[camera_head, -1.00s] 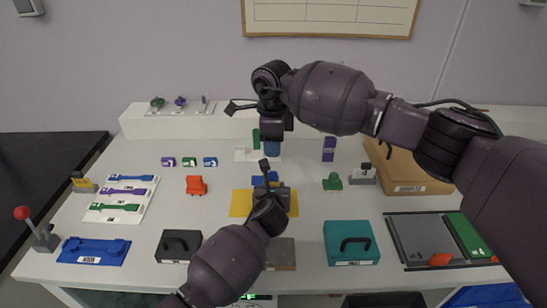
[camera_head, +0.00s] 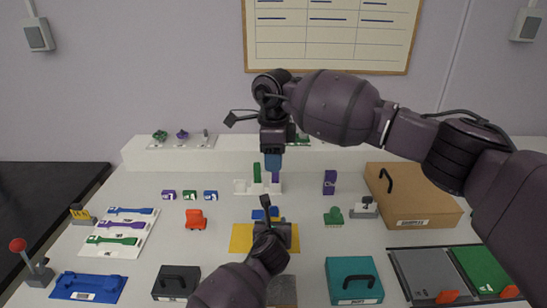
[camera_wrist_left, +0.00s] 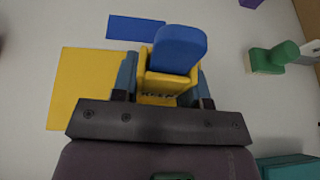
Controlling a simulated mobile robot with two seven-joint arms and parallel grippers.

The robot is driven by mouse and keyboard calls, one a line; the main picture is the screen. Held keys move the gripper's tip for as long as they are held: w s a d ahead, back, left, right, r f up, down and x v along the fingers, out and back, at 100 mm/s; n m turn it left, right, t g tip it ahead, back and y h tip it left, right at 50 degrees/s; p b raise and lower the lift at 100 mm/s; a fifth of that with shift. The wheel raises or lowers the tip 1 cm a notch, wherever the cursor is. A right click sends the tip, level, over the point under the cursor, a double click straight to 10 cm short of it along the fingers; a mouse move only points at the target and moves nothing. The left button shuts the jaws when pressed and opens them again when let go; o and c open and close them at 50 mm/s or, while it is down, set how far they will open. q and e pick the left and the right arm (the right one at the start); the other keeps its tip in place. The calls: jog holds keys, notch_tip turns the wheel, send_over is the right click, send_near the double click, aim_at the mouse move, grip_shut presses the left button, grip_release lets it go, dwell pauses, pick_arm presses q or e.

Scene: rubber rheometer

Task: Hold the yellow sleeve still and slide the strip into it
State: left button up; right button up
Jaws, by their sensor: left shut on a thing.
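The yellow sleeve (camera_wrist_left: 160,90) is between the two fingers of my left gripper (camera_wrist_left: 163,80) in the left wrist view; the gripper is shut on it. A blue strip (camera_wrist_left: 180,46) with a rounded end stands out of the sleeve's opening; how deep it sits is hidden. In the head view the left gripper (camera_head: 268,222) is over the yellow mat (camera_head: 240,243) and mostly hides the sleeve. My right gripper (camera_head: 273,162) points down above the white rack (camera_head: 240,188), well behind the left one. Its fingers show edge-on, so its opening is unclear.
A green strip (camera_head: 257,172) and a purple strip (camera_head: 276,176) stand at the rack. A purple block (camera_head: 329,182) and a green piece (camera_head: 333,217) are to the right. A teal case (camera_head: 354,281) and a black case (camera_head: 176,282) stand in front, with bare table between things.

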pick_arm(q)
jog(key=o, duration=1.3)
jog(key=shift+c, duration=0.2)
